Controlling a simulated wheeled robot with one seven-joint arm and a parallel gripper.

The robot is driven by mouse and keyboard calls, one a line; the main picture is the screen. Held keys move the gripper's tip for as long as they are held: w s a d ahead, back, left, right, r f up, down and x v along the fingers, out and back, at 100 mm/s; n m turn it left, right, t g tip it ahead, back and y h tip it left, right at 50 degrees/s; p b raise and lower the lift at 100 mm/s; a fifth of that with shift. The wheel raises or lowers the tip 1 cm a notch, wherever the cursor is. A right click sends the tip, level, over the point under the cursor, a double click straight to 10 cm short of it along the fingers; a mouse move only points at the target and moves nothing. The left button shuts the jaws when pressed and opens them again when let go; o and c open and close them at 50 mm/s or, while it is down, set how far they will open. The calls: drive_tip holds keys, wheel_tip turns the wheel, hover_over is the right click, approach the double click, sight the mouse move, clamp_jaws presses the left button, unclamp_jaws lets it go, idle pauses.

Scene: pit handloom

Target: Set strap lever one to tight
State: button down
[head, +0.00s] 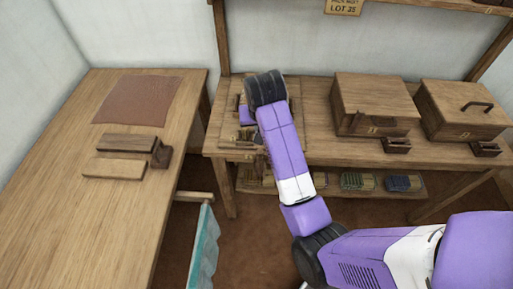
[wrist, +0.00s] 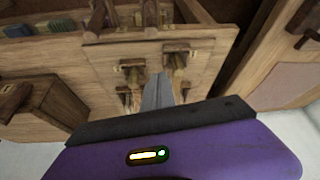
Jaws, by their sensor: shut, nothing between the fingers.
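A wooden board (wrist: 95,62) with several small wooden levers and brass-coloured plates fills the middle of the wrist view. One lever (wrist: 132,70) stands left of my fingers and another (wrist: 177,58) right of them. Which is strap lever one cannot be read. My gripper (wrist: 158,82) is shut and empty, its grey fingers pointing at the board between these levers. Whether the fingertips touch anything cannot be told. In the head view the board (head: 295,92) is mostly behind my arm, and my fingertips are hidden.
Two wooden boxes, one in the middle (head: 375,95) and one at right (head: 462,105), stand on the bench (head: 315,110). The left table (head: 110,215) holds a brown mat (head: 138,98) and wooden blocks (head: 115,168). Coloured bundles (head: 352,181) lie on the low shelf.

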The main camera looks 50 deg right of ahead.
sight(260, 163)
drive_tip(key=shift+s+a+f, duration=0.1)
drive_tip(key=shift+s+a, duration=0.05)
drive_tip(key=x, duration=1)
drive_tip(key=shift+s+a+p, duration=0.6)
drive_tip(key=shift+s+p, duration=0.15)
drive_tip(key=shift+s, duration=0.05)
drive_tip(key=shift+s+a+f, duration=0.2)
drive_tip(key=shift+s+a, duration=0.45)
drive_tip(key=shift+s, duration=0.1)
drive_tip(key=shift+a, duration=0.1)
